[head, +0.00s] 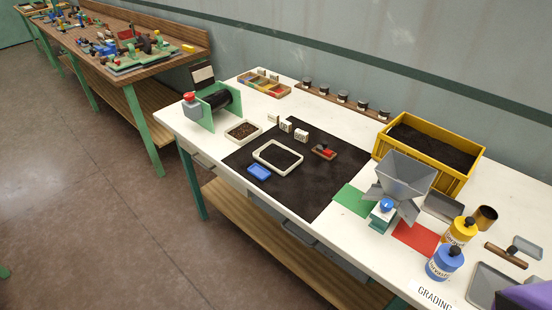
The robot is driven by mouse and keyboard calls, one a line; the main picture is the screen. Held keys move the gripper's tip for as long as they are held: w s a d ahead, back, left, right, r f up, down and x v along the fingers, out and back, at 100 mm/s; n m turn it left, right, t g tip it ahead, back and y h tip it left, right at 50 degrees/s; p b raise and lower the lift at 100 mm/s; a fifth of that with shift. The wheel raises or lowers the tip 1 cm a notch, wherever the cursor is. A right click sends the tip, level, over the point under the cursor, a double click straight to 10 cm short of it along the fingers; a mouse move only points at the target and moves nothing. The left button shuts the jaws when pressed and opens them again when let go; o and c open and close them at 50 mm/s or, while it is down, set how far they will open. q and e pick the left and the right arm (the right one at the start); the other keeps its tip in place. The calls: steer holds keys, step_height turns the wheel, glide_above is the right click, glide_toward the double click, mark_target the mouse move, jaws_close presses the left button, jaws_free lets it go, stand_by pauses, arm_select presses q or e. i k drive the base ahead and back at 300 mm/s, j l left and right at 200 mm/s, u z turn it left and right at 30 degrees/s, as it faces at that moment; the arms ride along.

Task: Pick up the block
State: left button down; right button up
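Several small white blocks with dark markings stand at the back edge of the black mat (317,189): one block (286,126) near the middle, another block (301,135) to its right, and a smaller one (273,118) to the left. A small blue rectangular piece (259,172) lies on the mat in front of a white tray (277,157) with dark contents. A wooden piece with a red part (323,152) lies on the mat to the right. I cannot tell which of these is the block meant. Neither of my grippers shows.
A drum sorter (218,101) stands at the left end of the white table. A yellow crate (430,151) of dark grains, a grey hopper (405,178) and blue (444,262) and yellow (461,231) bottles crowd the right. The mat's front part is clear.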

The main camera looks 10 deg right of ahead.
mark_target(300, 136)
steer(key=j+z, duration=0.75)
steer(key=j, duration=0.1)
